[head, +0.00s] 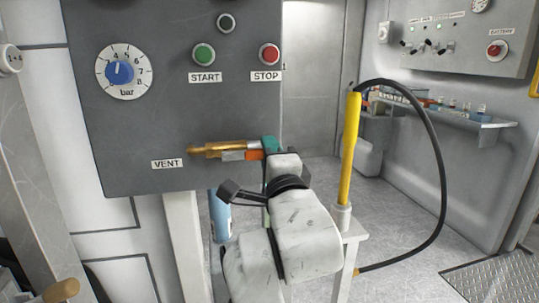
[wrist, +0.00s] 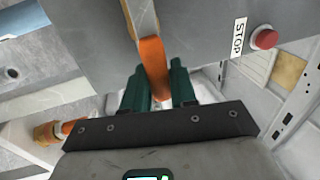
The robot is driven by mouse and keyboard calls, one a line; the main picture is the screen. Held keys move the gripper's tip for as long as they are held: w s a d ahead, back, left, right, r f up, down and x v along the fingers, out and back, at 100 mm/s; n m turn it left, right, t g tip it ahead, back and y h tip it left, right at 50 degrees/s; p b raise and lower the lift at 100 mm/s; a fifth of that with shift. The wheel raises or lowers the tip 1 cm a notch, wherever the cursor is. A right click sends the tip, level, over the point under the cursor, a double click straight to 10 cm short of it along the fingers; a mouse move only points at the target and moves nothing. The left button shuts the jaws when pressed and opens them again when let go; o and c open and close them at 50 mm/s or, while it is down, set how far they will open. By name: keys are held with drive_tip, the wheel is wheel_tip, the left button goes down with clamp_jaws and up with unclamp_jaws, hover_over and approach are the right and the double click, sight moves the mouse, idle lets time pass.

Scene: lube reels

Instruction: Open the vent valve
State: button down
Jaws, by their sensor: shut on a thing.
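The vent valve (head: 212,148) is a brass body on the lower part of the grey panel, beside the VENT label (head: 167,164). Its lever, a silver strip with an orange grip (head: 255,155), runs sideways, roughly along the brass body. My gripper (head: 268,148) is at the lever's right end, with its teal fingers partly hidden by my wrist. In the wrist view, the orange grip (wrist: 153,62) goes between the two teal fingers of my gripper (wrist: 157,82), which are shut on it.
The panel (head: 130,150) carries a blue dial (head: 120,73), a green START button (head: 204,54) and a red STOP button (head: 269,54) above the valve. A yellow tube (head: 350,145) with a looping black hose (head: 438,170) stands to the right. A blue cylinder (head: 219,220) is below the panel.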

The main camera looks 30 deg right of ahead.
drive_tip(key=c, duration=1)
unclamp_jaws()
drive_tip(key=shift+f, duration=0.15)
drive_tip(key=shift+c, duration=0.2)
drive_tip(key=v, duration=1)
drive_tip(key=shift+s+p, duration=0.3)
drive_tip(key=shift+s, duration=0.1)
drive_tip(key=shift+a+f, duration=0.1)
drive_tip(key=shift+f, duration=0.1)
